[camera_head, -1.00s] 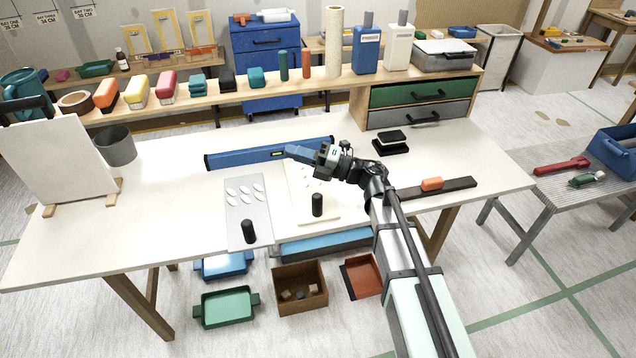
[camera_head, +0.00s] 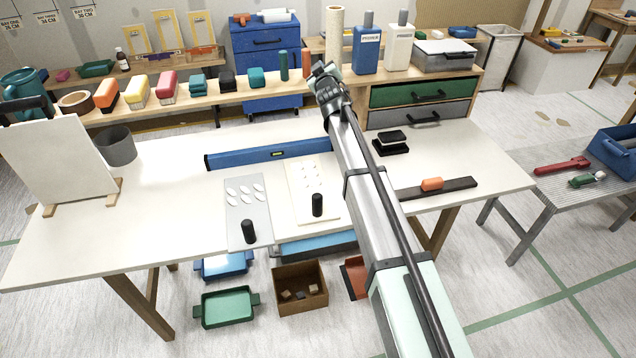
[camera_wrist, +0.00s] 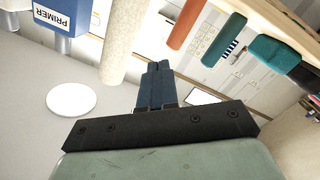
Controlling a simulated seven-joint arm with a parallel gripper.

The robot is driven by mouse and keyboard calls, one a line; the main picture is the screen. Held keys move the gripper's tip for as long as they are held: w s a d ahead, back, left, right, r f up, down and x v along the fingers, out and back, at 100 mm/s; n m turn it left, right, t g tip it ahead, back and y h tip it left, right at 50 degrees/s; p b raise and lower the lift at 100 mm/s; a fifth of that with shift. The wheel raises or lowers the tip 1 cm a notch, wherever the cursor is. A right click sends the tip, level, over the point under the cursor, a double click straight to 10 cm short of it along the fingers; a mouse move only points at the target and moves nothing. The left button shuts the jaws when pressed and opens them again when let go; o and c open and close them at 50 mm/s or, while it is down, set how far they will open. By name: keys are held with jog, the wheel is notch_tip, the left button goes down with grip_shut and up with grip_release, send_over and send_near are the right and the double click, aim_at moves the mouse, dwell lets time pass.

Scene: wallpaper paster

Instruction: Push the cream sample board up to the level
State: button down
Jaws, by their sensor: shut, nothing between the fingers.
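The cream sample board (camera_head: 326,211) lies flat on the table, with white spots and an upright black knob (camera_head: 317,204) near its front edge. Its far edge is close to the blue level (camera_head: 240,158); I cannot tell whether they touch. The level lies across the table behind the boards, its right end hidden by my arm. My gripper (camera_head: 324,70) is raised, well behind and above the board, near the back shelf. In the wrist view its dark blue fingers (camera_wrist: 154,82) are shut together and empty.
A grey board (camera_head: 246,212) with white spots and a black knob lies left of the cream one, a gap short of the level. A paper roll (camera_head: 334,40), the blue primer bottle (camera_head: 367,50) and a red cylinder (camera_head: 307,64) stand near my gripper. The left table front is clear.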

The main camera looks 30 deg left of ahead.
notch_tip(320, 180, down, 14)
jog(key=s+d+m+g+h, duration=0.2)
jog(key=d+m+g+h, duration=0.1)
jog(key=m+g+h, duration=0.4)
jog(key=s+d+f+m+g+h, duration=0.1)
jog(key=s+d+f+g+h, duration=0.1)
jog(key=s+d+g, duration=0.2)
jog(key=s+d+f+m+g+h, duration=0.2)
jog(key=s+d+g, duration=0.1)
jog(key=s, duration=0.7)
jog(key=shift+d+f+g+h, duration=0.3)
jog(key=shift+d+g+h, duration=0.1)
jog(key=shift+g, duration=0.5)
send_near(313, 199)
jog(key=f, duration=0.1)
jog(key=w+f, duration=0.1)
jog(key=f, duration=0.3)
jog(key=shift+w+d+f, duration=0.1)
jog(key=shift+w+d, duration=0.05)
jog(key=shift+d, duration=0.25)
jog(key=shift+f, duration=0.8)
